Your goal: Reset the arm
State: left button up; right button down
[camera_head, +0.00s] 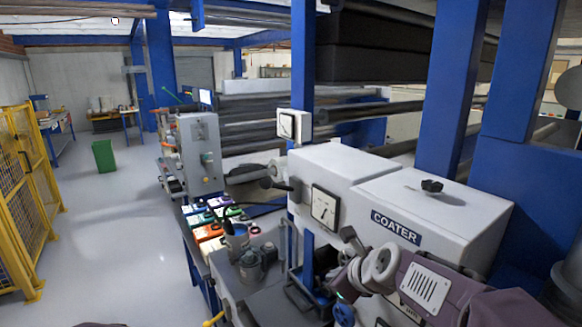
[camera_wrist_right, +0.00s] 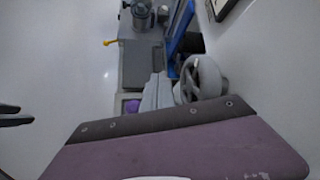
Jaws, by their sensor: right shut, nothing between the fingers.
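My right arm (camera_head: 430,285), purple-grey with white joints, comes in from the lower right in the head view, in front of the white coater machine (camera_head: 440,205). My right gripper (camera_head: 352,240) is at the arm's far end, small and partly hidden among the joints. It appears shut and empty. In the right wrist view dark finger tips (camera_wrist_right: 14,116) show at the left edge with nothing held. My left gripper is not in view.
A bench with colourful containers (camera_head: 211,231) and a grey pot (camera_head: 237,240) stands left of the coater. A handwheel (camera_wrist_right: 203,78) shows in the wrist view. A yellow fence (camera_head: 30,160) and green bin (camera_head: 103,156) are at left. The floor between is clear.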

jog(key=s+d+f+n+g+h, duration=0.1)
jog(key=s+d+f+n+g, duration=0.2)
jog(key=s+f+n, duration=0.6)
jog(key=s+d+f+n+g+h, duration=0.2)
jog(key=s+d+f+n+g, duration=0.2)
jog(key=s+f+n, duration=0.6)
jog(key=s+n, duration=0.1)
jog(key=n, duration=0.6)
jog(key=shift+s+d, duration=0.35)
jog(key=shift+d, duration=0.05)
